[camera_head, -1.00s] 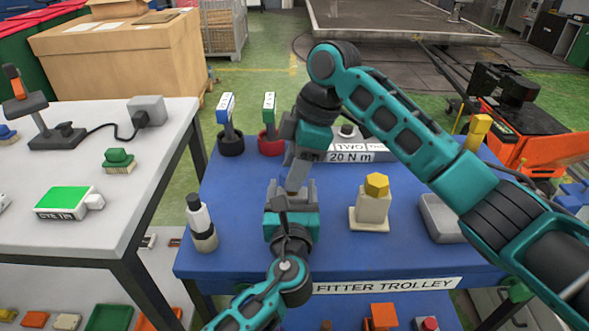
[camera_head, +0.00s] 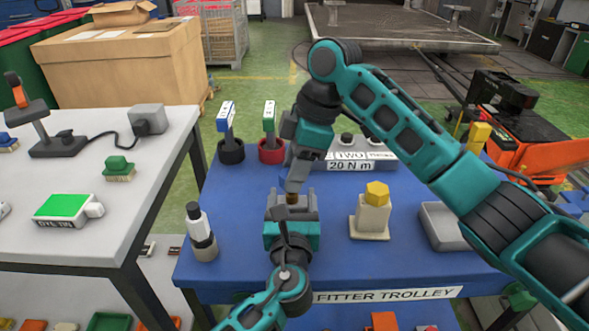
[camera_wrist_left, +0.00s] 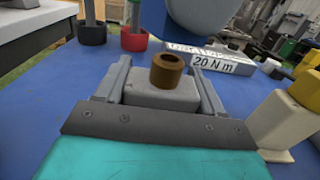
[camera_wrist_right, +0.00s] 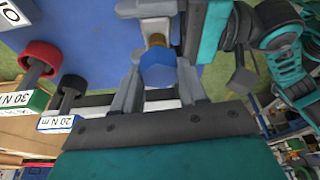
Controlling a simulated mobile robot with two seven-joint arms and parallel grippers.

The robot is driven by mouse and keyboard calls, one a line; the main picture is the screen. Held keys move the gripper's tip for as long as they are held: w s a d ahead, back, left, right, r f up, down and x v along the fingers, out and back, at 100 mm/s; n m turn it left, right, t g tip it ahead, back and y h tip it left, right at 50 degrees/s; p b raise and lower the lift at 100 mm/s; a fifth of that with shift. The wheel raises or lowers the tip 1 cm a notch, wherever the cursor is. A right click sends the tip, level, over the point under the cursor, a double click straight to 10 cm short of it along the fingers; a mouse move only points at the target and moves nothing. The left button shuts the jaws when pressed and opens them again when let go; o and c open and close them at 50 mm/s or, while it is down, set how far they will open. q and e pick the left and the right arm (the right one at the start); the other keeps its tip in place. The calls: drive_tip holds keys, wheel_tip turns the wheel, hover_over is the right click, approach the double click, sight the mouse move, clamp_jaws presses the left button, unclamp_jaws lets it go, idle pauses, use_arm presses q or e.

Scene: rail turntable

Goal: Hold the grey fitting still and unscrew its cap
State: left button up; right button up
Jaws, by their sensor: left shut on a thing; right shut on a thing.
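The grey fitting (camera_wrist_left: 160,95) stands between the fingers of my left gripper (camera_wrist_left: 163,90), which is shut on it at the trolley. Its brown hollow neck (camera_wrist_left: 166,72) points up with its open top showing. In the head view only a little of the brown neck (camera_head: 292,198) shows between my two grippers. My right gripper (camera_head: 296,182) comes from above. It is shut on the blue cap (camera_wrist_right: 158,70), seen in the right wrist view. In the left wrist view the blue cap (camera_wrist_left: 200,20) hangs above the neck, apart from it.
A beige fitting with a yellow cap (camera_head: 376,194) stands to the right on the blue trolley (camera_head: 330,265). A grey tray (camera_head: 440,228) lies beyond it. A white bottle (camera_head: 201,228) stands left. Black (camera_head: 231,152) and red (camera_head: 271,152) cups and a "20 N m" block (camera_head: 350,166) are behind.

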drive_tip(key=shift+r, duration=2.25)
use_arm(q)
drive_tip(key=o, duration=1.6)
drive_tip(key=shift+r, duration=0.15)
